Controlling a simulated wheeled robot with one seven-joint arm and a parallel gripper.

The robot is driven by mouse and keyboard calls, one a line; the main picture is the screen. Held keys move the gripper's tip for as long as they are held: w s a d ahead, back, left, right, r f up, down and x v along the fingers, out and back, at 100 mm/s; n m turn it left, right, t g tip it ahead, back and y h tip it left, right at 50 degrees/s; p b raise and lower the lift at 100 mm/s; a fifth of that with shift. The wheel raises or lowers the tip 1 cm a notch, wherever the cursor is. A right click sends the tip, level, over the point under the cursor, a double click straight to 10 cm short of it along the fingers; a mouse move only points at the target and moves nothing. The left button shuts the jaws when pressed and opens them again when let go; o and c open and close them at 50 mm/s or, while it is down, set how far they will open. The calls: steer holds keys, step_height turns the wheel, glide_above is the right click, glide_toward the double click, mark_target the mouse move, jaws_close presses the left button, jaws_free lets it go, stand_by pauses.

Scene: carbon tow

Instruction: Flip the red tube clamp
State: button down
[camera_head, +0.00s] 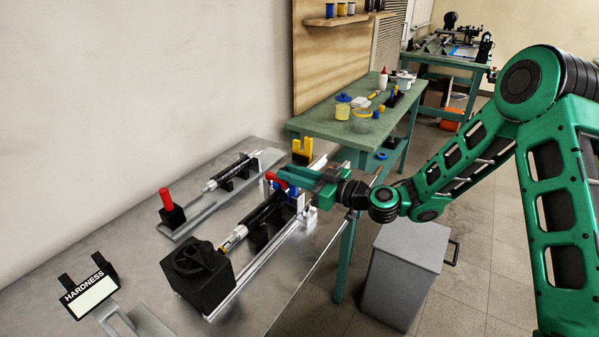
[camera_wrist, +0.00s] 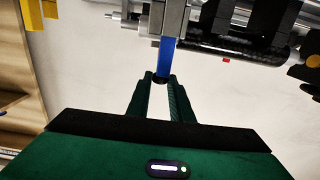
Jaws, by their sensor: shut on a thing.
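The red tube clamp (camera_head: 276,181) shows in the head view as a small tilted red lever on the near rail fixture, right at my fingertips. My gripper (camera_head: 285,172) reaches it from the right and is shut on it. In the wrist view my gripper (camera_wrist: 160,80) has its fingers close together at a blue upright part (camera_wrist: 166,55) of the fixture. The fingers hide the gripped spot, and the red clamp cannot be clearly made out there. A dark tube (camera_head: 265,212) lies along the fixture and shows in the wrist view too (camera_wrist: 235,45).
A black box (camera_head: 198,280) stands at the rail's near end. A second rail with a tube (camera_head: 228,172) and a red-topped block (camera_head: 168,202) lie toward the wall. A yellow holder (camera_head: 302,150) stands just beyond my gripper. A grey bin (camera_head: 405,275) stands on the floor.

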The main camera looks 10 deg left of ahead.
steer(key=shift+w+d+f, duration=0.25)
steer(key=shift+w+d, duration=0.05)
steer(key=shift+w, duration=0.1)
steer(key=c, duration=1.6)
jaws_free()
steer(key=shift+s+a, duration=0.15)
steer(key=shift+a, duration=0.05)
steer(key=shift+d+r, duration=0.1)
steer(key=v, duration=1)
steer(key=shift+s+d, duration=0.1)
steer(key=shift+d, duration=0.2)
